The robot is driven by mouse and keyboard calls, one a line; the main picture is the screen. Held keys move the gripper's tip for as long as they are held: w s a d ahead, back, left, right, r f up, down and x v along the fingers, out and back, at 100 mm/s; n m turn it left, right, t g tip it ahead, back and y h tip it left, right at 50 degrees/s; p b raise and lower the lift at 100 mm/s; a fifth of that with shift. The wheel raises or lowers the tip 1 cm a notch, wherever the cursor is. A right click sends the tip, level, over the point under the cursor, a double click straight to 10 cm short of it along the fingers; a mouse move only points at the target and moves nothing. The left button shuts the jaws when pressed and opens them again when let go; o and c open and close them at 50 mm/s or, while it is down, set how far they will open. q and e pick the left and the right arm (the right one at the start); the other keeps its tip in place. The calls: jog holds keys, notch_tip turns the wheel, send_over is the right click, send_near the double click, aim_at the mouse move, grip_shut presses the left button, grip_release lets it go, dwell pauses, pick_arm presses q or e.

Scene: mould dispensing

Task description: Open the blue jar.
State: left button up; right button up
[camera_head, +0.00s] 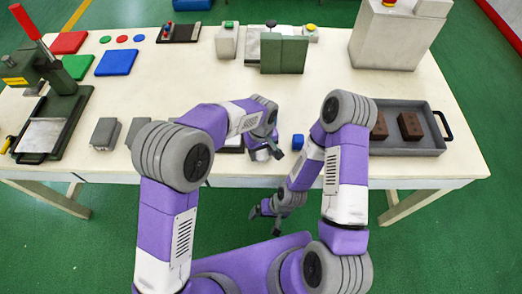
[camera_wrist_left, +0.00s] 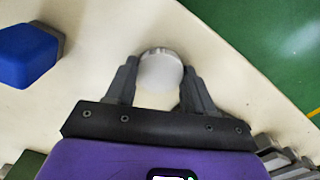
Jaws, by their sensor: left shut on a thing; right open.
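My left gripper (camera_head: 265,151) is low over the front edge of the table. In the left wrist view its fingers (camera_wrist_left: 160,68) are shut on a pale round jar-like thing (camera_wrist_left: 161,73) with a greyish ridged rim. This thing shows partly in the head view (camera_head: 261,155). A small blue block-shaped thing (camera_head: 298,141) stands just right of the left gripper. In the left wrist view it has a blue top (camera_wrist_left: 28,55) and a grey side. I cannot tell which is the blue jar. My right gripper (camera_head: 266,217) is open and empty, in front of the table and below its top.
A grey tray (camera_head: 432,150) with brown blocks (camera_head: 410,126) is at the right. A press with a red handle (camera_head: 32,24) stands at the left. Grey blocks (camera_head: 104,133) lie near the front edge. The table's middle (camera_head: 200,90) is clear.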

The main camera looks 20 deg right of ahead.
aim_at(261, 154)
pick_arm(q)
jog(key=o, duration=1.2)
jog(key=shift+f, duration=0.1)
jog(key=shift+c, duration=0.2)
notch_tip(261, 154, up, 12)
jog(key=p, duration=0.3)
